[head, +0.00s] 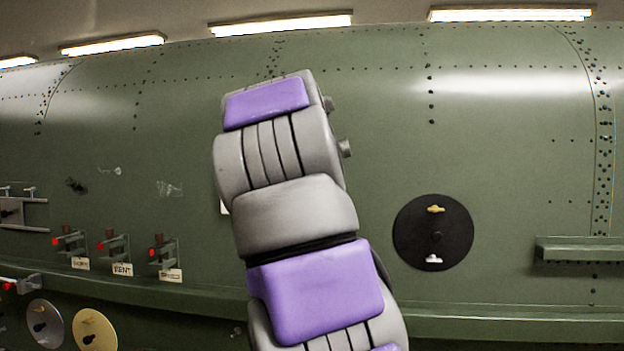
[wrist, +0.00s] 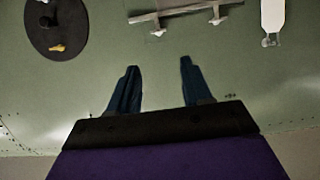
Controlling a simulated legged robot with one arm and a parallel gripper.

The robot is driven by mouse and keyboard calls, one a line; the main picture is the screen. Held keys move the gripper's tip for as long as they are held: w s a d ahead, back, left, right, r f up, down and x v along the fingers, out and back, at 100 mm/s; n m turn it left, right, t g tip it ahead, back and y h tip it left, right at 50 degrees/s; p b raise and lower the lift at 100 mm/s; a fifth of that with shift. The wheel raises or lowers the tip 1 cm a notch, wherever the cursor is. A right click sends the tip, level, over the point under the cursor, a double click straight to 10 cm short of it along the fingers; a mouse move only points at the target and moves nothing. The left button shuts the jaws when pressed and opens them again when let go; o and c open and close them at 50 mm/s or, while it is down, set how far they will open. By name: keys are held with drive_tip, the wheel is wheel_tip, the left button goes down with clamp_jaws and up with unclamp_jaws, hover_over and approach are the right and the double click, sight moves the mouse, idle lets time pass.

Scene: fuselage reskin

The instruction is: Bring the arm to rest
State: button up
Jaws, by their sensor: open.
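My arm (head: 315,290), grey with purple pads, rises through the middle of the head view in front of the green fuselage (head: 500,140). Its end and the gripper's fingers do not show there. In the wrist view my gripper (wrist: 158,80) has two dark blue fingers, spread well apart. Nothing is between them, and they point toward the green fuselage skin (wrist: 90,75). The gap to the skin cannot be judged exactly.
A black disc (head: 433,232) with a yellow and a white fitting is on the fuselage right of my arm; a similar disc (wrist: 56,28) shows in the wrist view. Labelled red-tipped clamps (head: 112,242) sit at left. A ledge (head: 580,250) juts out at right.

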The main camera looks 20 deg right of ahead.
idle(0.4)
drive_tip(key=s+a+f+n+g+y+b, duration=0.1)
drive_tip(key=s+f+n+g+y+b, duration=0.2)
drive_tip(key=f, duration=1.2)
drive_tip(key=s+a+f+n+g+y+b, duration=0.1)
drive_tip(key=s+a+f+g+b, duration=0.3)
drive_tip(key=f, duration=1.1)
drive_tip(key=s+a+f+n+g+y+b, duration=0.1)
drive_tip(key=s+a+f+g, duration=0.2)
drive_tip(key=s+f, duration=1.2)
drive_tip(key=s+a+f+n+g+y+b, duration=0.1)
drive_tip(key=s+a+f+g+y+b, duration=0.1)
drive_tip(key=s+f, duration=1.3)
wheel_tip(320, 180, down, 2)
drive_tip(key=shift+a+f+n+g, duration=0.2)
drive_tip(key=shift+a+n+g, duration=0.2)
drive_tip(key=shift+a+g, duration=0.1)
